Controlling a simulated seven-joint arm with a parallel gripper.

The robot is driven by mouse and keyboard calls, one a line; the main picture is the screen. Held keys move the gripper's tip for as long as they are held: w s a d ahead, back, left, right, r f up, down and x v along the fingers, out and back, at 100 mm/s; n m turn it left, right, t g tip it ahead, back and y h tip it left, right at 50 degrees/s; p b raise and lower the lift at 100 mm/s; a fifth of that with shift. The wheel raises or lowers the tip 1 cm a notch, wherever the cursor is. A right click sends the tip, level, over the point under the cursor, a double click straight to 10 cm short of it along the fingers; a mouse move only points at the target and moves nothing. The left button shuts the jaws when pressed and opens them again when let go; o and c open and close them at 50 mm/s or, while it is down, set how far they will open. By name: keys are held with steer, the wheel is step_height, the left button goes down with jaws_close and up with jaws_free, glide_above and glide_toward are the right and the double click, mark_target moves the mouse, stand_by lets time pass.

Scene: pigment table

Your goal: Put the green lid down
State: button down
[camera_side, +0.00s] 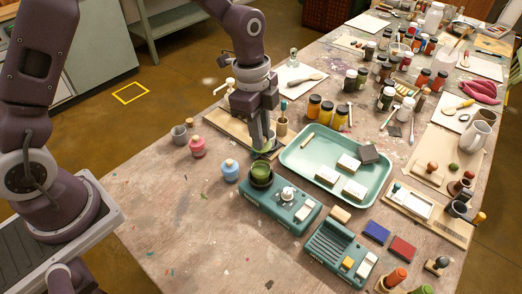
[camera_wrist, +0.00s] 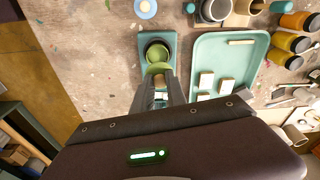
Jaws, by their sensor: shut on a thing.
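My gripper (camera_side: 262,143) points down and is shut on the green lid (camera_side: 268,154), seen as a small green edge at the fingertips. In the wrist view the lid (camera_wrist: 158,69) shows lighter green just beyond the fingertips (camera_wrist: 161,82). A green pot (camera_side: 261,172) sits in a dark round holder on a teal device (camera_side: 285,207). The lid is close to the pot's far side in the side view, partly overlapping the pot (camera_wrist: 157,51) in the wrist view. I cannot tell whether they touch. My fingers hide part of the lid.
A mint tray (camera_side: 300,160) with pale blocks stands close to the right. Blue (camera_side: 230,170) and pink (camera_side: 197,147) bottles stand left of the pot. A wooden board (camera_side: 225,122) with a cup (camera_side: 282,127) lies behind my gripper. The table's front left is mostly clear.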

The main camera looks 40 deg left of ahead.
steer(key=shift+w+d+r+n, duration=0.1)
steer(key=shift+w+r+n, duration=0.45)
steer(key=shift+w, duration=0.15)
steer(key=w+f+n, duration=0.5)
steer(key=w, duration=0.3)
steer(key=n+t, duration=0.1)
steer(key=n, duration=0.2)
glide_toward(303, 161)
steer(key=shift+y, duration=0.4)
steer(key=f, duration=0.4)
steer(key=d+f, duration=0.1)
steer(key=f, duration=0.1)
steer(key=shift+w+f, duration=0.15)
steer(key=shift+f, duration=0.05)
steer(key=c, duration=1.3)
jaws_free()
steer(key=shift+c, duration=0.2)
steer(key=shift+r, duration=0.1)
